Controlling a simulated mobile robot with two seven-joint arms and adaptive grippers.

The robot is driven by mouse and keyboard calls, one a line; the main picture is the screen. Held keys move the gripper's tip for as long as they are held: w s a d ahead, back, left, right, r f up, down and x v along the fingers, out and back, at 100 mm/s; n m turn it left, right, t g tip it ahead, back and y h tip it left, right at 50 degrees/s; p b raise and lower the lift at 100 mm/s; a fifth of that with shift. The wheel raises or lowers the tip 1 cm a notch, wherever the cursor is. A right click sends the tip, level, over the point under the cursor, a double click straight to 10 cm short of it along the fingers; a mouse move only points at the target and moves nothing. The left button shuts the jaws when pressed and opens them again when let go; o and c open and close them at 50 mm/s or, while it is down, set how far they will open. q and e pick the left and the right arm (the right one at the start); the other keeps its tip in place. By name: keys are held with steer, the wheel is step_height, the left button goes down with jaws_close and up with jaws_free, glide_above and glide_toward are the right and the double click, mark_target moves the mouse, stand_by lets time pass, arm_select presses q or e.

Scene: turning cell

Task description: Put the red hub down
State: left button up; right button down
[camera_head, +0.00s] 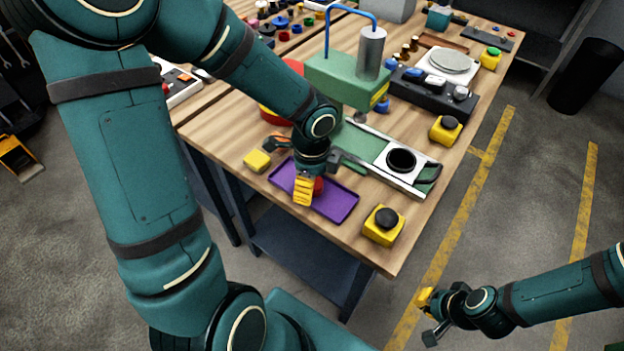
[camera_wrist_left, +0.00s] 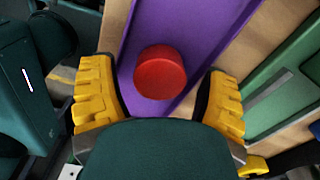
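The red hub (camera_wrist_left: 160,73) is a short round piece resting on the purple tray (camera_wrist_left: 205,30) in the left wrist view. My left gripper (camera_wrist_left: 160,105) is open, with one yellow finger on each side of the hub and a visible gap to both. In the head view the gripper (camera_head: 308,188) is low over the purple tray (camera_head: 341,206), and the hub (camera_head: 319,186) shows partly behind a yellow finger. My right gripper (camera_head: 427,317) is at the lower right, off the table over the floor. Its finger opening is unclear.
A yellow block (camera_head: 257,161) lies left of the tray. A yellow box with a black button (camera_head: 384,225) stands at the near right edge. A green fixture with a black ring (camera_head: 401,160) is behind the tray. A green machine (camera_head: 345,80) stands further back.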

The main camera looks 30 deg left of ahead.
arm_select(q)
steer(key=shift+r+p, duration=0.3)
steer(key=shift+r, duration=0.25)
step_height(320, 180, up, 11)
steer(key=p, duration=0.3)
steer(key=shift+r+p, duration=0.15)
steer(key=shift+p, duration=0.15)
